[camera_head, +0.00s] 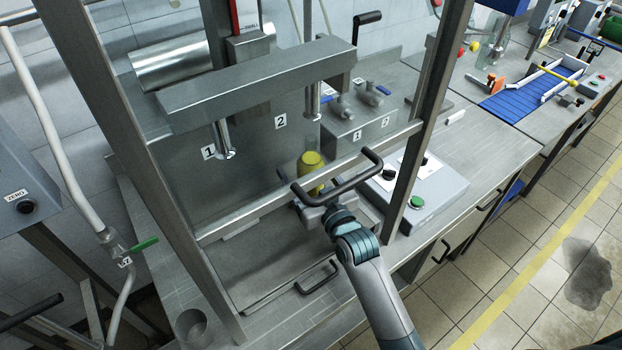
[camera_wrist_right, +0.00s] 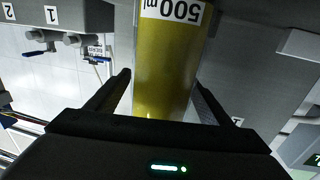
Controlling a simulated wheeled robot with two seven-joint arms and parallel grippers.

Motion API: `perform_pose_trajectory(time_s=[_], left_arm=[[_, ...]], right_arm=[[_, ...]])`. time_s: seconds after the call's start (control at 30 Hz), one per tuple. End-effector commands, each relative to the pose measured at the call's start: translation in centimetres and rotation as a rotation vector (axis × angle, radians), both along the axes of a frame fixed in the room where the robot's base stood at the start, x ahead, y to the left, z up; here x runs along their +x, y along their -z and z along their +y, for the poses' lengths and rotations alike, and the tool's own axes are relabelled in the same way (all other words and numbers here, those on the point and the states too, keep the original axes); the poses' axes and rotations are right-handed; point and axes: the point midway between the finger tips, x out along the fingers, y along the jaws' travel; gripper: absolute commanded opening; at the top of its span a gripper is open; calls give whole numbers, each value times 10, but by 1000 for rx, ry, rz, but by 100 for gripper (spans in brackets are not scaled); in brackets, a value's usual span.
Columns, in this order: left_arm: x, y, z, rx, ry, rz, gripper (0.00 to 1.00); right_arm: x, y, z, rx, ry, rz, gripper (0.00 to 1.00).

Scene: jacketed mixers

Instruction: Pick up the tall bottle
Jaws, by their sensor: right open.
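A bottle with yellow contents (camera_head: 312,163) stands inside the metal frame, behind the raised bar of its front. In the right wrist view the bottle (camera_wrist_right: 168,65) is upside down in the picture, with a white "500 ml" label. My right gripper (camera_head: 310,192) is at the bottle, partly hidden by the black handle. Its two dark fingers are apart, one on each side of the bottle, with a visible gap on the left. The bottle's base is hidden in the head view. My left gripper is out of view.
A raised guard bar with a black handle (camera_head: 338,182) crosses above my right wrist. Two nozzles marked 1 and 2 hang from the crossbeam (camera_head: 260,88). A control box (camera_head: 425,195) stands to the right. A metal cup (camera_head: 191,326) stands at front left.

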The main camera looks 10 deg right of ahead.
Motion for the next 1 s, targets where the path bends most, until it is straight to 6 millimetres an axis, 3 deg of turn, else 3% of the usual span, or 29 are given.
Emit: perform_pose_trajectory(time_s=[0.47, 0.57, 0.8, 1.0], left_arm=[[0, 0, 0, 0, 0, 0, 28], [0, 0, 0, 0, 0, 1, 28], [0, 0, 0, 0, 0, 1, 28], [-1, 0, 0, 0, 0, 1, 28]], right_arm=[[1, 1, 0, -1, 0, 0, 74], [1, 1, 0, -1, 0, 0, 55], [1, 1, 0, -1, 0, 0, 0], [2, -3, 0, 0, 0, -6, 0]])
